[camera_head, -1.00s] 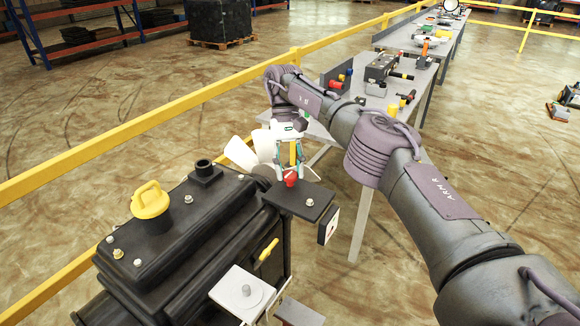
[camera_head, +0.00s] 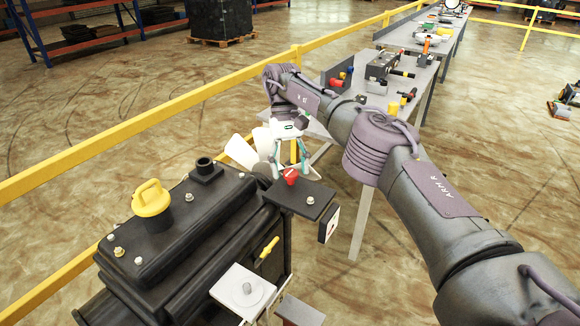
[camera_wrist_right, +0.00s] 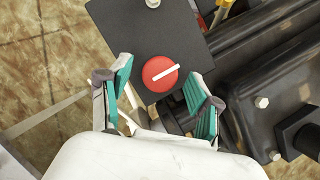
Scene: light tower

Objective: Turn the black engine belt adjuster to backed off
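The black engine (camera_head: 180,235) stands at lower left in the head view. At its far end a black plate (camera_head: 312,207) carries a red round knob (camera_head: 290,176), which I take as the belt adjuster; no label shows. In the right wrist view the knob (camera_wrist_right: 160,74) has a white bar, tilted up to the right. My right gripper (camera_head: 290,172) is over the knob, pointing down at it. In the wrist view its teal-padded fingers (camera_wrist_right: 161,80) are open, one on each side of the knob, with gaps. My left gripper is not in view.
A white fan (camera_head: 262,148) stands behind the plate, close to my right gripper. A yellow rail (camera_head: 120,128) runs behind. A workbench (camera_head: 425,85) with tools stands beyond my right arm.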

